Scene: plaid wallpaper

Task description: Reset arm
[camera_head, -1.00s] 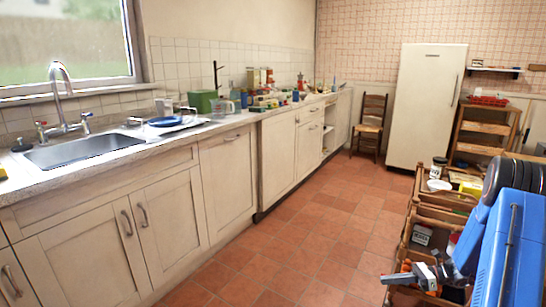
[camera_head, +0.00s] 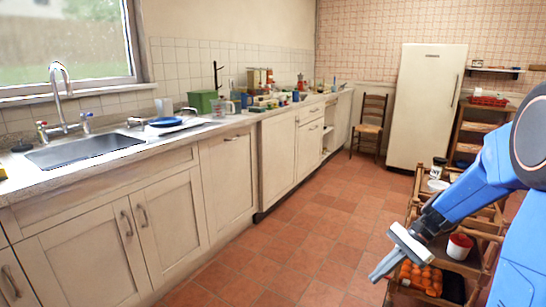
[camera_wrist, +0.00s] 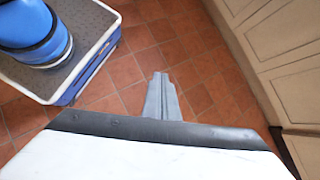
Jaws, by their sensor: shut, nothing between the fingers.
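My gripper (camera_head: 384,268) is at the lower right of the head view, in front of the wooden shelf cart and over the tiled floor. Its grey fingers are together and hold nothing. My blue arm reaches in from the right edge. In the wrist view my gripper (camera_wrist: 160,80) points out over the red floor tiles, with its fingers closed together.
A wooden cart (camera_head: 470,264) holds a red cup (camera_head: 459,246), orange items (camera_head: 420,277) and a dark jar (camera_head: 438,168). The counter (camera_head: 200,133) with a sink (camera_head: 85,150) runs along the left. A fridge (camera_head: 427,105) and chair (camera_head: 369,125) stand at the back. The middle floor is clear.

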